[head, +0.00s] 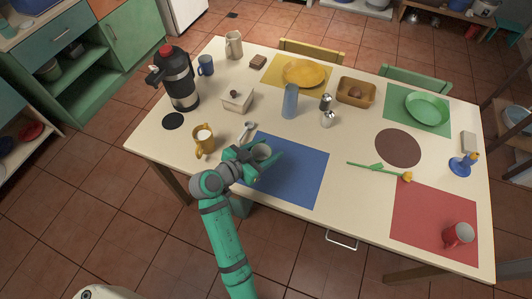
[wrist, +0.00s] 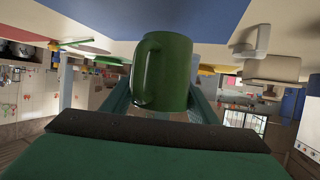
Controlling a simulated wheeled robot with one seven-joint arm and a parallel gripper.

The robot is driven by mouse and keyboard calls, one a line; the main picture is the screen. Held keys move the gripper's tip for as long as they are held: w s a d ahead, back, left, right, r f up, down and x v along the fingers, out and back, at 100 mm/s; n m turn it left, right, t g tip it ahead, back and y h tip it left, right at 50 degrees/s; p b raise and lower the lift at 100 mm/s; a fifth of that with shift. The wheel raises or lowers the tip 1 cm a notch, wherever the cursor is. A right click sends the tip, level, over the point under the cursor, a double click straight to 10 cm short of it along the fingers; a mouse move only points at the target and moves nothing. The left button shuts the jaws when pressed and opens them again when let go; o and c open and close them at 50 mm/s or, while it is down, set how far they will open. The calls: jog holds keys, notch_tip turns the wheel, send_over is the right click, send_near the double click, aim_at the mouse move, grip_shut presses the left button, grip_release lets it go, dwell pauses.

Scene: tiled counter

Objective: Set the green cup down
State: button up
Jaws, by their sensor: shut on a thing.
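The green cup (wrist: 162,70) fills the middle of the wrist view, held between the two fingers of my gripper (wrist: 163,108), which is shut on it. The wrist picture is upside down, with the tabletop along its top edge. In the head view my gripper (head: 258,160) is over the left part of the blue mat (head: 296,178). The cup's open top (head: 262,151) shows between the fingers, and its lower part is hidden. I cannot tell whether its base touches the mat.
A blue tumbler (head: 290,102) stands behind the mat. A flower (head: 380,171) lies to the right. The mat's right part is clear.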

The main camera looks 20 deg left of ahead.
aim_at(265, 155)
jog(key=shift+w+f, duration=0.45)
jog(key=shift+f, duration=0.05)
jog(key=shift+w+a+f, duration=0.1)
jog(key=shift+w+f, duration=0.1)
jog(key=shift+f, duration=1.65)
jog(key=shift+f, duration=0.15)
jog(key=o, duration=1.1)
jog(key=shift+s+a+r, duration=0.2)
jog(key=shift+r, duration=0.1)
jog(key=v, duration=1.1)
jog(key=shift+s+a, duration=0.1)
jog(key=shift+s, duration=0.15)
